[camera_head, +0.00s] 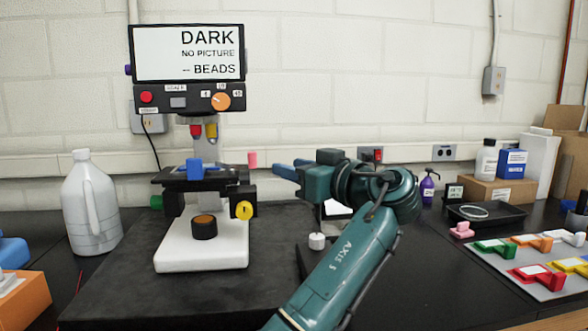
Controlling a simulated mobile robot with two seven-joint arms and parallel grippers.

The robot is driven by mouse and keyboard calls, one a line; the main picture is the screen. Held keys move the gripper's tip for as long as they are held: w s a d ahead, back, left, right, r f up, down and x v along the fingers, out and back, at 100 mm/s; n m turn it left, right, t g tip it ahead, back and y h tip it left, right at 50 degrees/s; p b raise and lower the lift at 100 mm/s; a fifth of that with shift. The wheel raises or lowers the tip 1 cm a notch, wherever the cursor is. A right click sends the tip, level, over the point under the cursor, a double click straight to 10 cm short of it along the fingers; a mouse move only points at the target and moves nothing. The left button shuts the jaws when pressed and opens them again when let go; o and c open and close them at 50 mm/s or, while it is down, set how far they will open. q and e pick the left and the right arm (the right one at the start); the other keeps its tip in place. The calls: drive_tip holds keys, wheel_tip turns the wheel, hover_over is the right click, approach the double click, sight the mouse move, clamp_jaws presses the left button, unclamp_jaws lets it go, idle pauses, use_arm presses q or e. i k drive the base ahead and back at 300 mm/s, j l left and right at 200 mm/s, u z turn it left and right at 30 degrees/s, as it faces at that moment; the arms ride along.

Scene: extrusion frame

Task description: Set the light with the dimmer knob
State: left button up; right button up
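A white knob (317,241) stands on a small dark box, partly behind my arm; no label on it is readable, so I cannot tell whether it is the dimmer. The microscope (201,258) has a white base, a black round part on it and a yellow side knob (244,211). The screen (187,53) above reads DARK, NO PICTURE, -- BEADS. An orange dial (222,101) with small labels sits below it. My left gripper (289,168) has two blue fingers apart and empty, pointing left, right of the stage and above the white knob. My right gripper is out of view.
A white jug (92,205) stands left of the dark mat (118,285). On the right are a tray (495,214), a purple spray bottle (428,188), cardboard boxes and a grey board (502,275) with coloured pieces. A red button (146,97) is under the screen.

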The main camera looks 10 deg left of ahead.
sight(317, 240)
drive_tip(key=k, duration=1)
